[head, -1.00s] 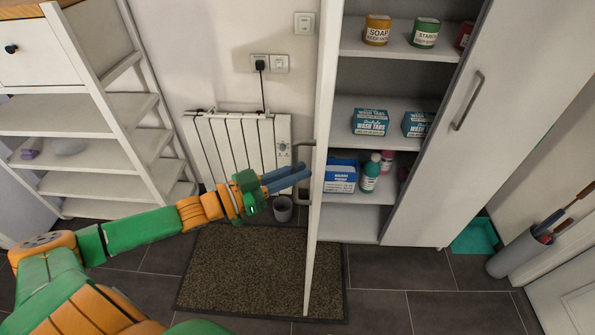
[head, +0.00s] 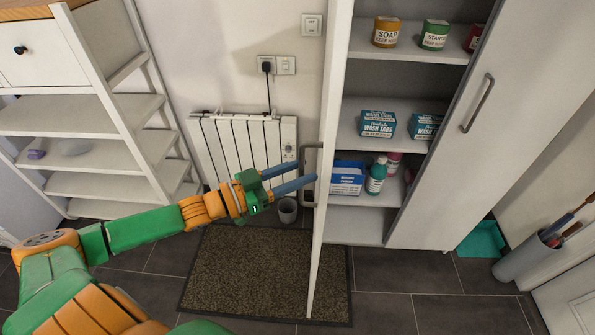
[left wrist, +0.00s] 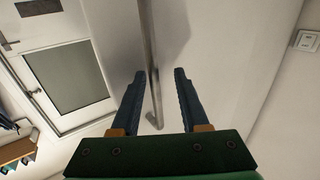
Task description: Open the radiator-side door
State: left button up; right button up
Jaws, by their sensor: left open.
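The radiator-side door (head: 330,130) of the tall cabinet stands swung out, seen nearly edge-on in the head view. Its bar handle (head: 304,194) is on the face towards the radiator. My left gripper (head: 306,172) is open at this handle, its two blue fingers pointing at the door. In the left wrist view the handle (left wrist: 148,45) runs as a long bar between the lines of the fingers, and my left gripper (left wrist: 157,85) has nothing clamped. Whether the fingers touch the bar or door cannot be told. My right gripper is out of view.
A mat (head: 255,275) lies on the floor. The other cabinet door (head: 500,130) has its own handle. Shelves hold wash tabs (head: 377,124) and bottles. An open shelf unit (head: 75,122) is at left.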

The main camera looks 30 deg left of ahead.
pick_arm(q)
jog(key=shift+s, duration=0.15)
jog(key=p+v, duration=0.3)
jog(key=v, duration=0.4)
dwell(0.3)
